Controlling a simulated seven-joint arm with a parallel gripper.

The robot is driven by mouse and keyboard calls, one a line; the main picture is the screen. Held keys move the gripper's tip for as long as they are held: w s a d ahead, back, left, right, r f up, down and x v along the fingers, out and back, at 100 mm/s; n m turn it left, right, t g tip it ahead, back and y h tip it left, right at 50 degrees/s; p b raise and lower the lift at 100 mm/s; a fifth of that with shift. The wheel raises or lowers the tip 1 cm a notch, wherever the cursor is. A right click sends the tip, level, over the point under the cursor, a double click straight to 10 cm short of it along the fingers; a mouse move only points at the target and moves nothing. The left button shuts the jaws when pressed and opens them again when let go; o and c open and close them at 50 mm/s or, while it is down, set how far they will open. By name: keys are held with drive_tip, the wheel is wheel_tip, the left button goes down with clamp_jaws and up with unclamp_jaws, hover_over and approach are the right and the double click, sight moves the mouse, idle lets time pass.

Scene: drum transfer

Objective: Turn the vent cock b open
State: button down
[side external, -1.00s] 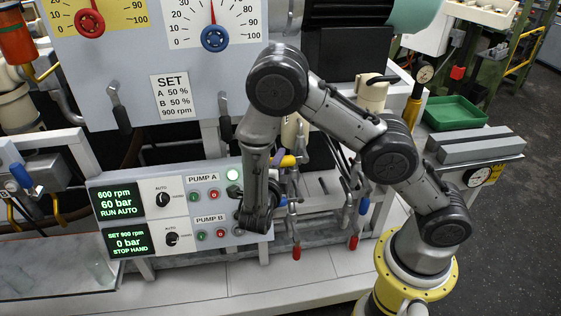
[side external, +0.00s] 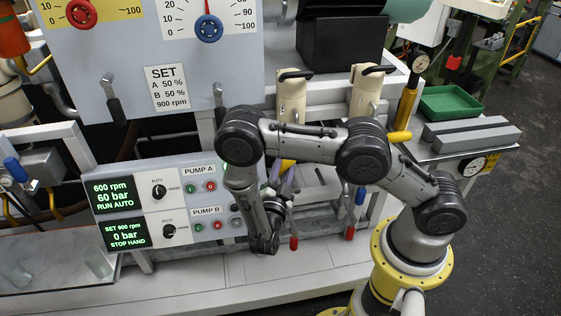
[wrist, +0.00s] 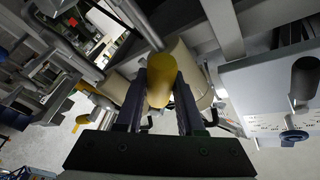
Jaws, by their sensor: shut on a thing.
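Two yellow handles show near the cream cylinders; I see no label telling which is vent cock b. One yellow handle (side external: 287,164) is partly hidden behind my forearm. My gripper (side external: 283,180) is at this handle, its dark fingers pointing up toward it. In the wrist view, my gripper (wrist: 160,80) is shut on the yellow handle (wrist: 159,88), with one finger on each side. The handle's rounded end faces the camera. The other yellow handle (side external: 400,136) sticks out sideways by the right cream cylinder, apart from my gripper.
Two cream cylinders (side external: 291,97) with black handles stand behind my arm. The pump control panel (side external: 165,205) is close on the left. Levers with red (side external: 293,243) and blue (side external: 360,197) grips hang near my gripper. A green tray (side external: 457,101) is at the right.

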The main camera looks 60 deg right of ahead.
drive_tip(key=n+t, duration=0.1)
drive_tip(key=n, duration=0.1)
drive_tip(key=s+d+f+n, duration=0.1)
drive_tip(key=n, duration=0.1)
drive_tip(key=shift+s+f+t+h, duration=0.15)
drive_tip(key=shift+t+h, duration=0.15)
drive_tip(key=shift+t, duration=0.1)
drive_tip(key=shift+s+d+f+n+t, duration=0.1)
drive_tip(key=shift+s+d+n+t, duration=0.2)
drive_tip(key=shift+n, duration=0.45)
drive_tip(key=shift+s+d+f+n+t, duration=0.15)
drive_tip(key=shift+n+t, duration=0.3)
drive_tip(key=shift+n, duration=0.35)
drive_tip(key=shift+s+d+n+t, duration=0.15)
drive_tip(key=shift+d+n+t, duration=0.15)
drive_tip(key=shift+n, duration=0.45)
drive_tip(key=c, duration=0.5)
unclamp_jaws()
drive_tip(key=v, duration=1.3)
drive_tip(key=shift+s+a+f, duration=0.1)
drive_tip(key=shift+s+a, duration=0.15)
drive_tip(key=shift+a, duration=0.05)
